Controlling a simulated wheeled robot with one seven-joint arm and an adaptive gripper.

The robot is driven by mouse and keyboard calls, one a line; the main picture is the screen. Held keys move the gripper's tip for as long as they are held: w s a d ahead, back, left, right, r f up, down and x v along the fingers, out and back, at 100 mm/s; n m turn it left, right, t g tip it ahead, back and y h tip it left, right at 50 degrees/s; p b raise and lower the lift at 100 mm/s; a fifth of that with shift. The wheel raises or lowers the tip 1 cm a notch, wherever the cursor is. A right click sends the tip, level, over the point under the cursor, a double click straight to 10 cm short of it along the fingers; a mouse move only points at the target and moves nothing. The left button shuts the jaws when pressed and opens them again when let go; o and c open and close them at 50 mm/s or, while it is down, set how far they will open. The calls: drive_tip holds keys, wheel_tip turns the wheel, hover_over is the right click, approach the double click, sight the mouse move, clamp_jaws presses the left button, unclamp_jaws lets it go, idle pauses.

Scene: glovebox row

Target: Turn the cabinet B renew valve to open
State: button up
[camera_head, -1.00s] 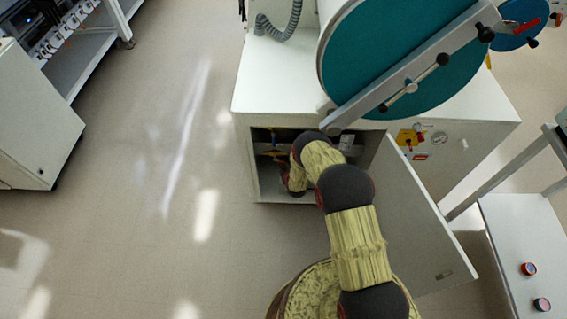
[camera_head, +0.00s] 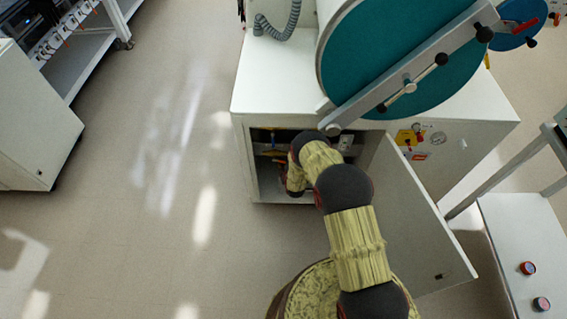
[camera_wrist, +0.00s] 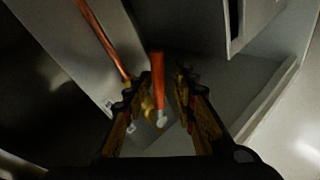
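In the wrist view, an orange lever handle (camera_wrist: 158,72) shows between the fingers of my gripper (camera_wrist: 158,88), with a brass-yellow part and a pale round end (camera_wrist: 162,118) below it. I take it for the valve; its label cannot be read. The fingers are apart, one on each side of the handle, with no clear contact. A copper-coloured pipe (camera_wrist: 98,38) runs along a grey panel on the left. In the head view, my arm reaches into the open cabinet (camera_head: 243,165); the gripper is mostly hidden there and the inside is dark.
The cabinet door (camera_head: 420,225) stands open to the right of my arm. A large teal round glovebox door (camera_head: 395,50) with a metal bar is above. A side table (camera_head: 520,235) with two small round items stands at right. Floor (camera_head: 150,200) at left is clear.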

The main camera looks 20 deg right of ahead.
drive_tip(key=shift+r, duration=0.1)
drive_tip(key=v, duration=0.7)
drive_tip(key=shift+s+r, duration=0.15)
drive_tip(key=shift+s, duration=0.25)
